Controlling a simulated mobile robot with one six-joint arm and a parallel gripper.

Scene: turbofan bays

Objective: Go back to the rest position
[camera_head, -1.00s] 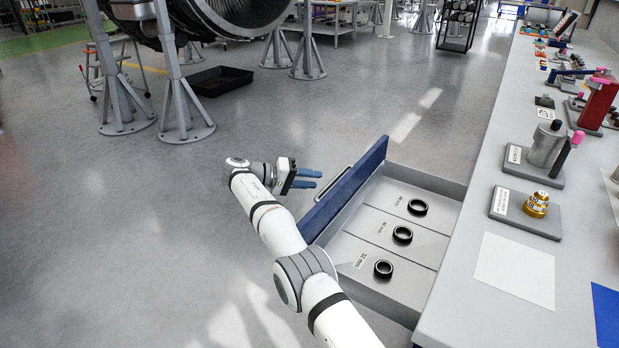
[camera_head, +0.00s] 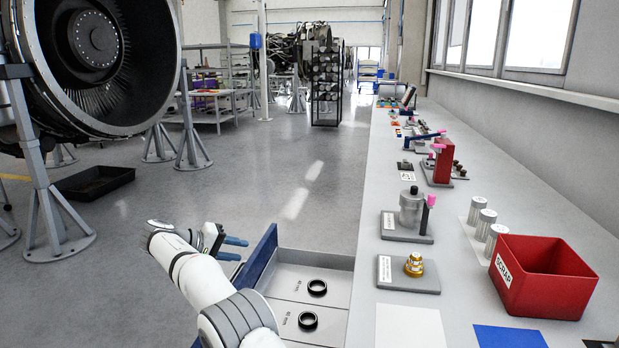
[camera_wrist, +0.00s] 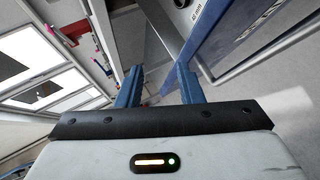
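My gripper (camera_head: 236,248) is at the left of the open drawer (camera_head: 345,262), outside its blue front (camera_head: 262,252). Its two blue fingers are apart with nothing between them; the wrist view shows the same open fingers (camera_wrist: 158,88). The wrist view also shows the drawer's blue front (camera_wrist: 225,30) and its bar handle (camera_wrist: 262,52) close to the right finger. Two black rings (camera_head: 317,287) and (camera_head: 308,320) lie in the drawer's labelled compartments. My arm hides part of the drawer's near end.
The grey workbench (camera_head: 400,270) runs along the right. On it are a brass fitting on a plate (camera_head: 414,265), a metal cylinder on a stand (camera_head: 410,207), a red scrap bin (camera_head: 543,277) and several silver cylinders. A black tray (camera_head: 95,183) and engine stands are at left. The floor between is clear.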

